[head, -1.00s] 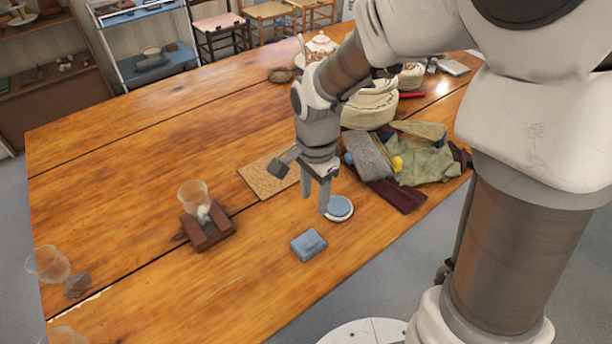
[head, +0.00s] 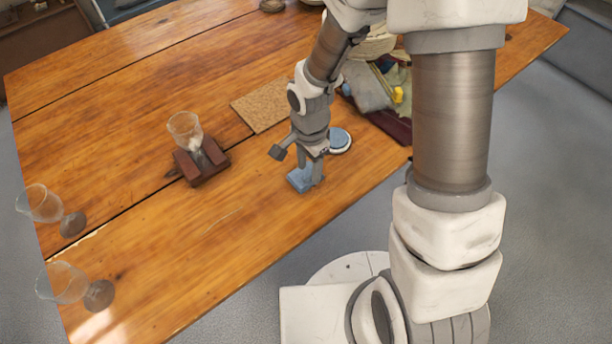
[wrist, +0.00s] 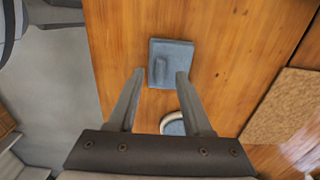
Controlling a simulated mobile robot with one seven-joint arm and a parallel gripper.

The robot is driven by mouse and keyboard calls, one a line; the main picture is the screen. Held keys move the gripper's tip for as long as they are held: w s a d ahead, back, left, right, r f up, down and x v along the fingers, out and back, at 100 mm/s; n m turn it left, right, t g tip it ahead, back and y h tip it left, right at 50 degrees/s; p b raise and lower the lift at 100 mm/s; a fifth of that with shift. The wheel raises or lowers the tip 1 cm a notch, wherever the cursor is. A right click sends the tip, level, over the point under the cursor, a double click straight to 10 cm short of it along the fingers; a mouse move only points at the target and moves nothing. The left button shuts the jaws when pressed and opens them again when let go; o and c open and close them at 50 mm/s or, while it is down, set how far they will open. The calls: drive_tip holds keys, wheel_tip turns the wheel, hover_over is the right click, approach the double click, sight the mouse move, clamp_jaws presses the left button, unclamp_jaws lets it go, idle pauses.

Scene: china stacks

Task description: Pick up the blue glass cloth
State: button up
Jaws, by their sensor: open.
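The blue glass cloth (head: 299,180) lies folded on the wooden table near its front edge, with a small raised fold on top. In the wrist view the cloth (wrist: 172,58) lies just ahead of the fingertips, roughly between their lines. My gripper (head: 312,178) is open and empty, pointing down over the cloth and hiding part of it in the head view. In the wrist view the two fingers of my gripper (wrist: 160,76) stand apart on either side of the cloth's near part. I cannot tell whether they touch it.
A round blue-topped dish (head: 340,140) sits close behind the gripper. A cork mat (head: 258,104) lies behind to the left. A glass in a dark red wooden holder (head: 203,165) stands left. Glasses (head: 62,284) lie at the far left. A cloth pile (head: 370,92) is behind right.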

sight(309, 174)
drive_tip(key=shift+f, duration=0.8)
clamp_jaws()
drive_tip(key=shift+r, duration=0.15)
wheel_tip(309, 174, up, 4)
drive_tip(key=shift+r+p, duration=0.2)
drive_tip(key=shift+p, duration=0.4)
drive_tip(key=s+d+r+p, duration=0.2)
drive_tip(key=s+d+r, duration=0.4)
drive_tip(key=d, duration=0.4)
drive_tip(key=shift+s+r, duration=0.15)
drive_tip(key=shift+r, duration=0.05)
